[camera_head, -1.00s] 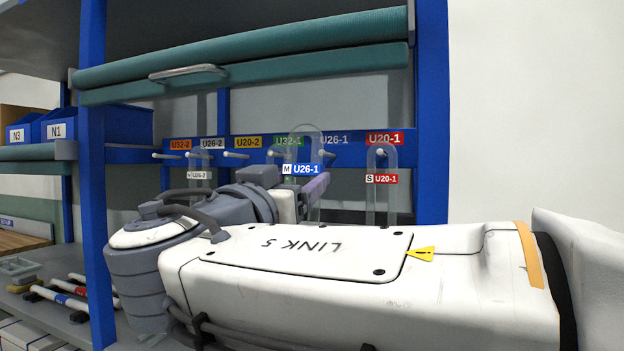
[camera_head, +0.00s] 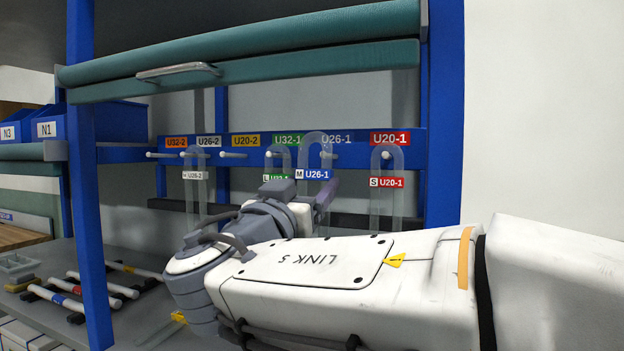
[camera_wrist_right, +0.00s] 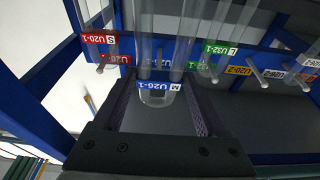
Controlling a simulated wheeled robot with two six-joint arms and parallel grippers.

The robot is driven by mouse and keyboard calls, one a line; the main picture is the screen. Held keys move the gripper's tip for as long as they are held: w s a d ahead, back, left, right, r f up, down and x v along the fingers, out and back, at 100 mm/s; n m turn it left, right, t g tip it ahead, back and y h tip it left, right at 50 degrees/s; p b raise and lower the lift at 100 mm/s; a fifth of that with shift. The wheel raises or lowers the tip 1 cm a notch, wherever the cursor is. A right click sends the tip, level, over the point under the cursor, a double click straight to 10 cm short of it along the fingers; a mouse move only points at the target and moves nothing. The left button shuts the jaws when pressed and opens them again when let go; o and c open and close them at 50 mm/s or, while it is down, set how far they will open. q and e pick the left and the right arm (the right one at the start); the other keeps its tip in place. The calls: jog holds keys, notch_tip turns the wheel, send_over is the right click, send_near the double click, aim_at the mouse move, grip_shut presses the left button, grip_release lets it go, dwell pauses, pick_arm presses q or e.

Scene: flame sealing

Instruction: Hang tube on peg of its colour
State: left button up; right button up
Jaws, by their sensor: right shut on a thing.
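A clear inverted U-tube (camera_head: 305,150) with a blue M U26-1 label (camera_head: 314,174) stands upright at the peg board. My right gripper is shut on it, its purple finger (camera_head: 325,193) showing behind my wrist. In the right wrist view, upside down, the bend and blue label (camera_wrist_right: 157,86) lie between the fingers of my right gripper (camera_wrist_right: 158,98). The U26-1 peg (camera_head: 327,155) shows inside the arch, under the U26-1 board label (camera_head: 336,139); I cannot tell whether it passes through. My left gripper is not in view.
Tubes hang at U20-1 (camera_head: 376,165), U32-1 (camera_head: 269,160) and U26-2 (camera_head: 189,160), close on both sides. The U20-2 (camera_head: 232,155) and U32-2 (camera_head: 160,155) pegs are bare. A blue upright (camera_head: 443,120) stands at right; a teal hood (camera_head: 300,65) hangs above.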

jog(key=shift+w+d+p, duration=0.2)
jog(key=shift+w+p, duration=0.3)
jog(key=shift+w, duration=0.1)
jog(key=shift+w+d+p, duration=0.2)
jog(key=shift+w+p, duration=0.25)
jog(key=shift+w, duration=0.15)
jog(key=w+p, duration=0.2)
jog(key=w+d+p, duration=0.1)
jog(key=p, duration=0.1)
jog(key=shift+w+d+f, duration=0.1)
jog(key=shift+w, duration=0.3)
jog(key=shift+w+d+f+b, duration=0.15)
jog(key=shift+w+f+b, duration=0.35)
jog(key=shift+b, duration=1.85)
jog(key=shift+w+b, duration=0.15)
jog(key=shift+b, duration=0.7)
jog(key=o, duration=1.3)
